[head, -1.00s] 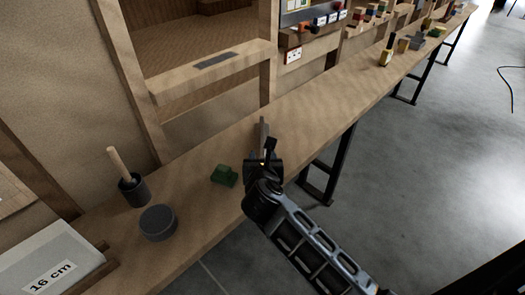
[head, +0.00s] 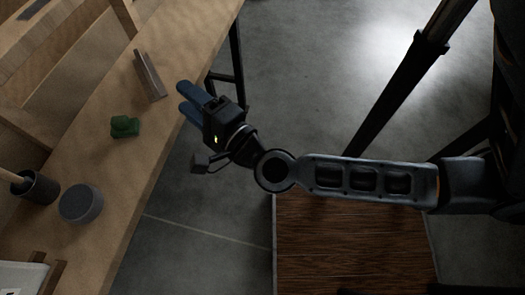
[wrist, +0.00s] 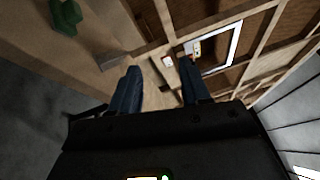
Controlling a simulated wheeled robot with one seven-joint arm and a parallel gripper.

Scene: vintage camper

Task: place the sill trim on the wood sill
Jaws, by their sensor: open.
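The sill trim (head: 150,75) is a thin grey-brown strip resting on the wooden workbench near its front edge. It also shows in the wrist view (wrist: 110,61), just left of one fingertip. The wood sill (head: 48,22), a pale bar with a dark strip on it, is partly in view at the top left of the head view. My gripper (head: 183,98) is open and empty, with blue fingers pointing toward the bench. It appears right of the trim, over the bench's front edge, apart from it. The wrist view shows both fingers (wrist: 160,67) spread with nothing between them.
A green block (head: 125,126) sits on the bench (head: 100,190) near the trim. A dark round puck (head: 80,203) and a dark cup (head: 36,187) with a wooden handle stand farther left. Wall framing rises behind the bench. Grey floor lies in front.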

